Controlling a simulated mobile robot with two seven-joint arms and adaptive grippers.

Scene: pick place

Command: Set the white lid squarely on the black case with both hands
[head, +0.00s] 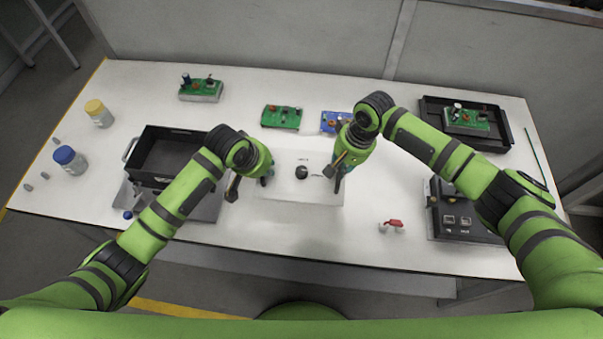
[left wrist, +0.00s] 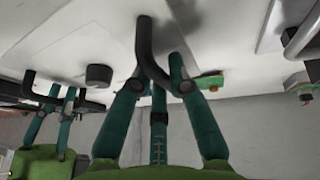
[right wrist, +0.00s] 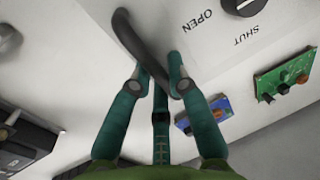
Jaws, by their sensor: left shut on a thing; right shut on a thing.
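The white lid (head: 285,187) is a flat panel with a black knob (head: 302,172) and a bent black handle at each end. It is over the middle of the table; I cannot tell whether it touches the tabletop. My left gripper (head: 267,181) is shut on the lid's left handle (left wrist: 146,45). My right gripper (head: 338,183) is shut on its right handle (right wrist: 133,35). The words OPEN and SHUT show on the lid in the right wrist view. The open black case (head: 168,160) stands to the left; my left arm hides its right part.
A grey mat (head: 207,207) lies by the case. Green boards (head: 282,116) and a blue board (head: 333,122) lie behind the lid. Two jars (head: 70,159) stand far left. A black tray (head: 494,141) and dark device (head: 458,222) are right. A red-and-white part (head: 393,225) lies front right.

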